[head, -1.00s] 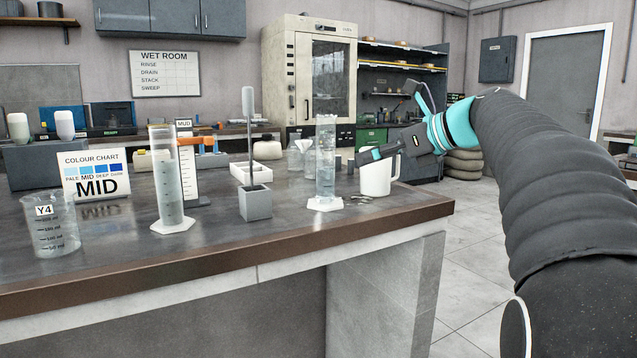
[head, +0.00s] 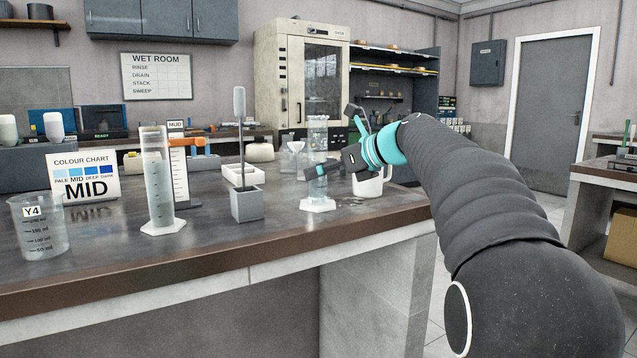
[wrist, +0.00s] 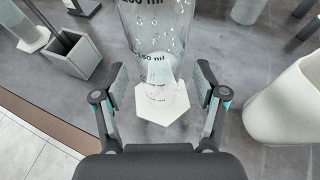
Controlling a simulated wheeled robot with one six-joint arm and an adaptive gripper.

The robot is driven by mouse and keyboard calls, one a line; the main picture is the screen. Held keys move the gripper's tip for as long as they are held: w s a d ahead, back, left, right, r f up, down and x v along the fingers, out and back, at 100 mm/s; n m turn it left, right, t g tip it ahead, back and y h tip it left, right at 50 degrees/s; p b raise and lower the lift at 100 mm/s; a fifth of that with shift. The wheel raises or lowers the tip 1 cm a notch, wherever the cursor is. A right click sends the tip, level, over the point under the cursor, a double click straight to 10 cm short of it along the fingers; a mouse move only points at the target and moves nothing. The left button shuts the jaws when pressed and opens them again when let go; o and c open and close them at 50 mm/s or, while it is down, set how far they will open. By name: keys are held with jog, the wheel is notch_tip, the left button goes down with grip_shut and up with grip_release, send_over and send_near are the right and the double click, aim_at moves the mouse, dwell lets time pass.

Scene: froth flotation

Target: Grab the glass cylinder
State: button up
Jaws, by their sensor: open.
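A clear glass cylinder (head: 317,190) with a white hexagonal foot stands upright near the right end of the bench. In the wrist view the cylinder (wrist: 153,38) shows its printed marks, with its foot below, framed between my fingers. My gripper (head: 331,140) is open at the cylinder's right side, one finger low and one high in the head view. In the wrist view my gripper (wrist: 161,75) has a gap on both sides of the glass. I cannot tell how far the fingers reach around it. A second, similar cylinder (head: 157,185) stands further left.
A white mug (head: 370,186) stands close to the right of the cylinder, partly behind my gripper. A grey holder (head: 247,204) with an upright rod stands to the left. A beaker marked Y4 (head: 40,232) and a colour chart (head: 84,175) are at the far left.

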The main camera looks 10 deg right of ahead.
jog(key=shift+x, duration=1.1)
jog(key=c, duration=1.3)
grip_shut()
jog(key=shift+r, duration=0.15)
